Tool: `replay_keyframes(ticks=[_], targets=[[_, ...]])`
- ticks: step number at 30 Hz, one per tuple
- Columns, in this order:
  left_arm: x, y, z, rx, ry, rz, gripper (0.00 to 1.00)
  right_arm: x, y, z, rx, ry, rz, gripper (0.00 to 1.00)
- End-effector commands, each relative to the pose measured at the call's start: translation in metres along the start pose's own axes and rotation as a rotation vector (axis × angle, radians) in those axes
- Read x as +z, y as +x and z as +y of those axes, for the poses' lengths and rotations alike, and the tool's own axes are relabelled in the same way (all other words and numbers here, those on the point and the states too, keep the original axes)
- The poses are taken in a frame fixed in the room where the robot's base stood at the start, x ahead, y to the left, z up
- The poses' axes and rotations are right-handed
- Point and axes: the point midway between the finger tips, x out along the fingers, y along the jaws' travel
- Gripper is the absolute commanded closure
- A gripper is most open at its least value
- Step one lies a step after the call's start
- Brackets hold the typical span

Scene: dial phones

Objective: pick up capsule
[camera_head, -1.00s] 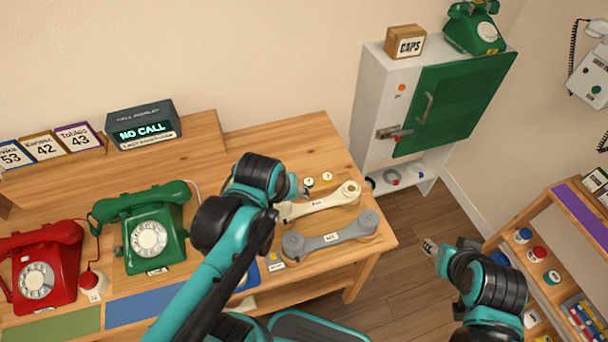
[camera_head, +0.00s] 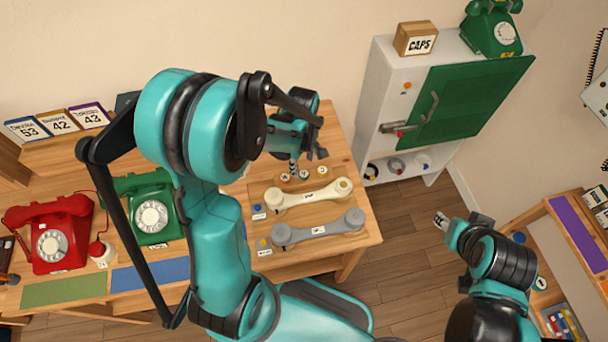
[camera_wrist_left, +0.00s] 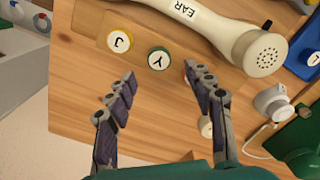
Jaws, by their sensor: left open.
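Small round lettered pieces that look like capsules lie on the wooden table. In the left wrist view, a green-rimmed one marked Y (camera_wrist_left: 159,59) sits just beyond and between my left fingertips. A yellow-rimmed one marked J (camera_wrist_left: 119,41) lies beside it. Another pale piece (camera_wrist_left: 205,127) is partly hidden behind a finger. In the head view several such pieces (camera_head: 304,174) lie below my left gripper (camera_head: 307,158), which is open and empty; its fingers also show in the wrist view (camera_wrist_left: 160,72). My right gripper (camera_head: 458,221) is off the table at the right; its jaw state is unclear.
A cream handset (camera_head: 310,195) and a grey handset (camera_head: 318,229) lie just in front of the pieces. Red (camera_head: 55,235) and green (camera_head: 150,210) phones stand left. A white cabinet (camera_head: 385,80) with a green door stands at the back right. Open floor lies between table and shelf.

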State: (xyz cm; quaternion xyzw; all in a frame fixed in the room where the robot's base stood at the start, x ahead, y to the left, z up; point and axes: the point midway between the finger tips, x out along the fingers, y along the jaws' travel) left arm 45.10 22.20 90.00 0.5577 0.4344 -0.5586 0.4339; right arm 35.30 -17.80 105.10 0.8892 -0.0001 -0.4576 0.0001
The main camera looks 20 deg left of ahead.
Motion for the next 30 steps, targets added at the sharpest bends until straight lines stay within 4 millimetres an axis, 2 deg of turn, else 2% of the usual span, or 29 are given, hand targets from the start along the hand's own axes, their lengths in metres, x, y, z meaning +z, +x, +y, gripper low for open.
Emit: replay_keyframes(ticks=[6, 9, 16, 21, 22, 30], targets=[[0.005, 0.035, 0.001, 0.001, 0.001, 0.000, 0.47, 0.010, 0.015, 0.000, 0.000, 0.000, 0.000, 0.60], [0.004, 0.045, 0.001, 0.001, 0.001, 0.000, 0.47, 0.013, 0.018, 0.000, 0.000, 0.000, 0.000, 0.60], [0.004, 0.045, 0.001, 0.001, 0.002, 0.000, 0.47, 0.012, 0.017, 0.000, 0.000, 0.000, 0.000, 0.60], [0.004, 0.045, 0.001, 0.001, 0.002, 0.000, 0.92, 0.012, 0.017, 0.000, 0.000, 0.000, 0.000, 0.60], [0.004, 0.045, 0.001, 0.001, 0.002, 0.000, 0.95, 0.012, 0.017, 0.000, 0.000, 0.000, 0.000, 0.60], [0.004, 0.045, 0.001, 0.001, 0.002, 0.001, 0.95, 0.012, 0.017, 0.000, 0.000, 0.000, 0.000, 0.60]])
